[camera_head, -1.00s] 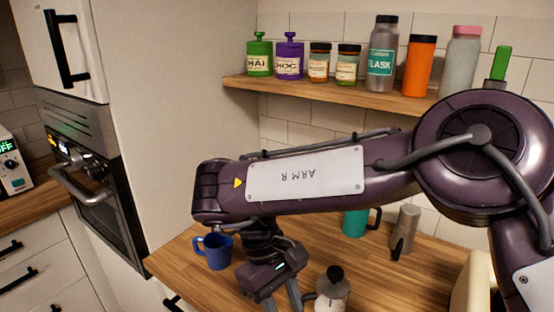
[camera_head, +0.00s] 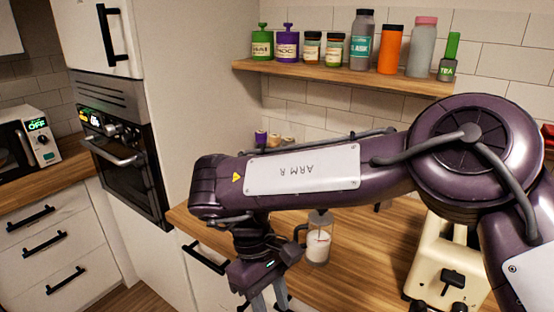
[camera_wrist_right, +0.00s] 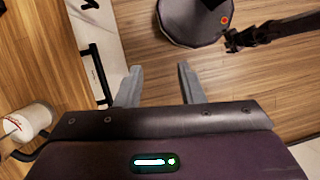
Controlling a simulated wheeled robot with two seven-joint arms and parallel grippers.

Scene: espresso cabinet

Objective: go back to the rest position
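My right arm spans the head view, with its gripper (camera_head: 268,300) pointing down at the bottom, in front of the counter's front edge. In the right wrist view the gripper (camera_wrist_right: 158,85) has two grey fingers spread apart with nothing between them; wood floor shows below. A dark jointed part at the upper right of that view seems to be my left arm, with its end (camera_wrist_right: 232,40) too small to read. My left gripper is not in the head view.
A glass jug with white contents (camera_head: 318,240) stands on the wooden counter (camera_head: 370,260), beyond my right gripper. A cream toaster (camera_head: 440,262) is to the right. A shelf (camera_head: 330,77) holds bottles and jars. Drawer handles (camera_head: 205,258) stick out below the counter.

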